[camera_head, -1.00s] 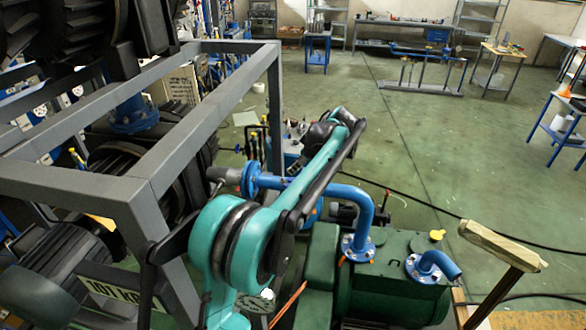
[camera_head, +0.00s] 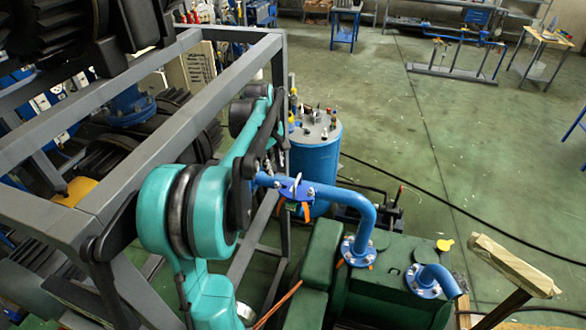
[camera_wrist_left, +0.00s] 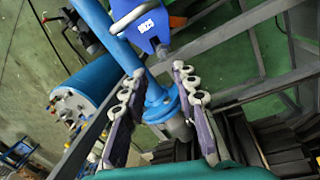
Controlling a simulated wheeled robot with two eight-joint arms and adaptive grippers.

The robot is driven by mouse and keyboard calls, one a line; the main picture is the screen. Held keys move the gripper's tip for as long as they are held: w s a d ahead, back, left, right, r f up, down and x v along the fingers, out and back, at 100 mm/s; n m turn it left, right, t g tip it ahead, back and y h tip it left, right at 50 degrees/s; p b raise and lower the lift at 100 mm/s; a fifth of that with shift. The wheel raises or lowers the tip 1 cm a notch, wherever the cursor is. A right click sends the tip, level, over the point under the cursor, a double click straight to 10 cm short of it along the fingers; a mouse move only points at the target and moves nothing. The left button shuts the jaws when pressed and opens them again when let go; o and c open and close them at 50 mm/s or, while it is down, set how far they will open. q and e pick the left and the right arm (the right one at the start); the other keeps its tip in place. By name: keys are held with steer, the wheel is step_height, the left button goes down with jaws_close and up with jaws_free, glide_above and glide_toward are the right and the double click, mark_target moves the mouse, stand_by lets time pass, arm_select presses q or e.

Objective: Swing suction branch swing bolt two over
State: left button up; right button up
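The blue suction branch pipe (camera_head: 350,195) rises from a flange on the green machine and bends left to a blue clamp (camera_head: 297,188) with an orange part hanging below it. In the left wrist view the blue clamp body (camera_wrist_left: 145,28), with white lettering and a grey handle-like loop, sits just beyond my fingertips. I cannot single out swing bolt two. My left gripper (camera_wrist_left: 159,72) is open, its two padded fingers apart, with a blue pipe flange (camera_wrist_left: 160,103) showing between them. In the head view my teal arm hides most of it. My right gripper is not in view.
A grey steel frame (camera_head: 185,85) stands on the left, close beside my arm. A blue vessel (camera_head: 315,160) with fittings on its lid stands behind the pipe. The green machine (camera_head: 385,285) fills the lower middle. A wooden-topped post (camera_head: 510,262) is at right; open floor lies beyond.

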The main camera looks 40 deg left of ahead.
mark_target(276, 182)
arm_select(q)
steer(key=f, duration=0.7)
steer(key=shift+w+a, duration=0.1)
steer(key=shift+w, duration=0.25)
steer(key=shift+s+f, duration=0.15)
steer(key=shift+s, duration=0.05)
steer(key=shift+w, duration=0.1)
jaws_close()
